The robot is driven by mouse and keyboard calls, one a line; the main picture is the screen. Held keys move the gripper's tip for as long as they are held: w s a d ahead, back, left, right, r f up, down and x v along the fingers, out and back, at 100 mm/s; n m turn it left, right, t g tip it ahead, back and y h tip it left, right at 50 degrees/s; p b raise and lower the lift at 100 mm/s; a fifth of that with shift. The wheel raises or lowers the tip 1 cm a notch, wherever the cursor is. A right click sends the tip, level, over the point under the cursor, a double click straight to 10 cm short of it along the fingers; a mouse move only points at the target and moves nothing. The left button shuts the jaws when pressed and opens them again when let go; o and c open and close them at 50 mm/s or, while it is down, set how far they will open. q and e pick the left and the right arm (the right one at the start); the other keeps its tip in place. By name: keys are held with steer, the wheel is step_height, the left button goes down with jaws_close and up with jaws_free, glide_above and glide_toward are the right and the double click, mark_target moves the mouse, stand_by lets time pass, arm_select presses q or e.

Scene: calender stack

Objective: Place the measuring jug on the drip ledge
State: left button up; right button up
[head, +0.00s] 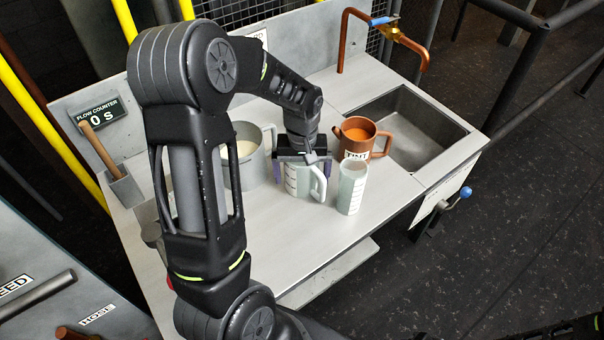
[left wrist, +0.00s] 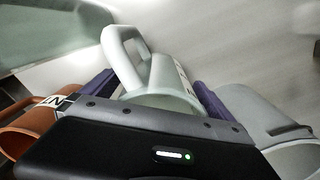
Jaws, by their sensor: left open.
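The measuring jug (head: 304,183) is pale green, with graduation marks and a side handle, and stands upright on the grey counter. It also shows in the left wrist view (left wrist: 160,100), between the two purple fingers. My left gripper (head: 301,176) is open around the jug from above, a finger on each side; small gaps seem to show beside it. A shelf-like ledge (head: 335,275) juts out below the counter's front edge; I cannot tell whether it is the drip ledge. My right gripper is not clearly visible.
A pale graduated beaker (head: 352,188) and a copper jug (head: 360,133) labelled PINT stand close right of the jug. A large grey pot (head: 247,165) stands left. A sink (head: 410,120) with a copper tap (head: 388,28) is behind right. The counter's front right (head: 390,200) is clear.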

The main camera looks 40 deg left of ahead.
arm_select(q)
step_height(320, 180, up, 12)
steer(key=shift+r, duration=0.15)
stand_by(0.5)
stand_by(0.4)
